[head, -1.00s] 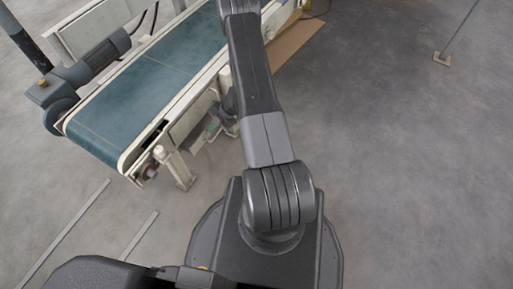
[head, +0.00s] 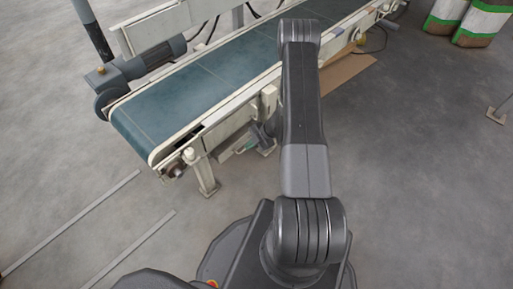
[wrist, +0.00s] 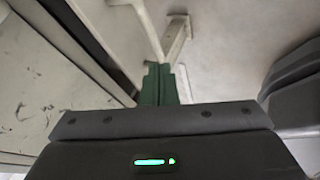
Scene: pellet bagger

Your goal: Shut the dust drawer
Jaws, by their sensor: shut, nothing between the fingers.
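The dust drawer appears to be the pale, low tray (head: 228,152) under the near side of the conveyor, partly hidden by the frame and my gripper. In the wrist view, a pale surface with dark specks (wrist: 35,80) fills the left side; it may be the drawer, but I cannot tell for certain. My gripper (head: 246,147) is low beside the conveyor, close to the tray, and mostly hidden behind my arm. In the wrist view its green fingers (wrist: 159,84) are together and empty. I cannot tell whether they touch anything.
The teal conveyor belt (head: 205,85) runs above, with a pale leg (head: 206,178) left of my gripper. A motor (head: 145,62) is at the far left. Cardboard (head: 345,72) lies behind my arm. Sacks (head: 465,20) stand far right. The floor at right is largely clear.

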